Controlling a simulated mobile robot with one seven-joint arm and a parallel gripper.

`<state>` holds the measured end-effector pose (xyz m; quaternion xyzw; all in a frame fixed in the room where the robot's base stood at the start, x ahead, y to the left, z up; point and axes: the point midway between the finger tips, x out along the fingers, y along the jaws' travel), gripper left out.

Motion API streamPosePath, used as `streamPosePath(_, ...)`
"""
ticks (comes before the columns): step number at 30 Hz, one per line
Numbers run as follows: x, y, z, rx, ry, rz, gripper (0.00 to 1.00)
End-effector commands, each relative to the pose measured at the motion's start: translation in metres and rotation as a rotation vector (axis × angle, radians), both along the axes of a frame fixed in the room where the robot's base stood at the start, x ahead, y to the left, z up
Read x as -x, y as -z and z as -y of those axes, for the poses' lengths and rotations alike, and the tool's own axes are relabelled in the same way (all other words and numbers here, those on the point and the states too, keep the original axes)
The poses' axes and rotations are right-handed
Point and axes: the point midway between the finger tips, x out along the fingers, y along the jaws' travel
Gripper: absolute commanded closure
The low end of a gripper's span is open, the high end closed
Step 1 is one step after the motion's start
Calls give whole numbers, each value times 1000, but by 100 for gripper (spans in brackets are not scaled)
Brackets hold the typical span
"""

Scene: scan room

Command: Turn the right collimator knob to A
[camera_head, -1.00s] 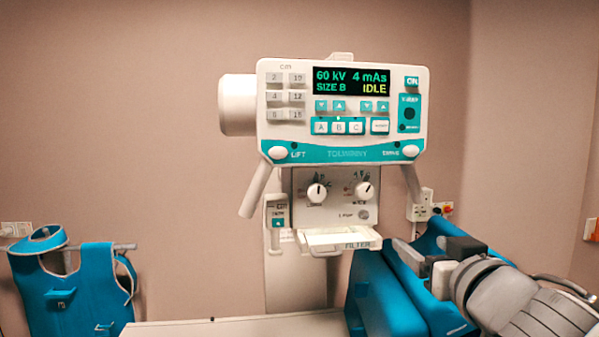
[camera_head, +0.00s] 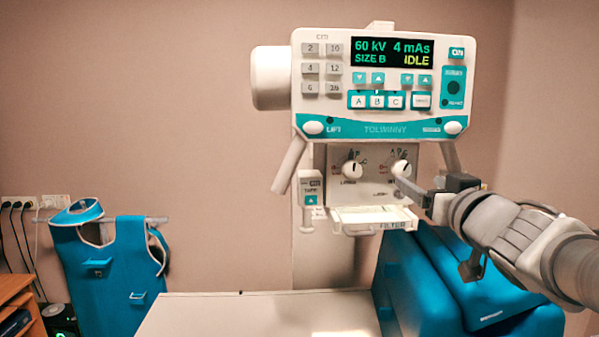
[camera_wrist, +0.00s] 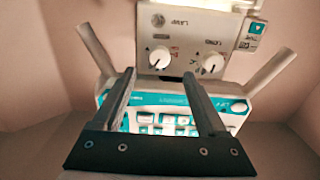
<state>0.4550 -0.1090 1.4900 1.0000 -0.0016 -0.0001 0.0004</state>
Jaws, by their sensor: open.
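The right collimator knob (camera_head: 402,168) is a round white dial on the pale panel under the console. In the wrist view, which is upside down, this knob (camera_wrist: 160,58) is the left one. Its pointer seems to lean up and right in the head view, but the letters around it are too small to read surely. My gripper (camera_head: 401,183) is just in front of and below this knob. In the wrist view my gripper (camera_wrist: 160,74) is open and empty, with the knob beyond and between its fingertips. I see no clear contact.
The left knob (camera_head: 352,169) sits close beside it. A filter tray (camera_head: 372,216) juts out below the panel, and the console (camera_head: 385,85) overhangs above. A handle (camera_head: 308,200) hangs at left. A blue block (camera_head: 450,275) stands under my arm, beside a white table (camera_head: 250,312).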

Motion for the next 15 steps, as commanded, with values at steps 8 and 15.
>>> streamPosePath(8, -46, 1, 1, -1, 0, -2, 25)
streamPosePath(15, -77, 0, 1, -1, 1, 0, 25)
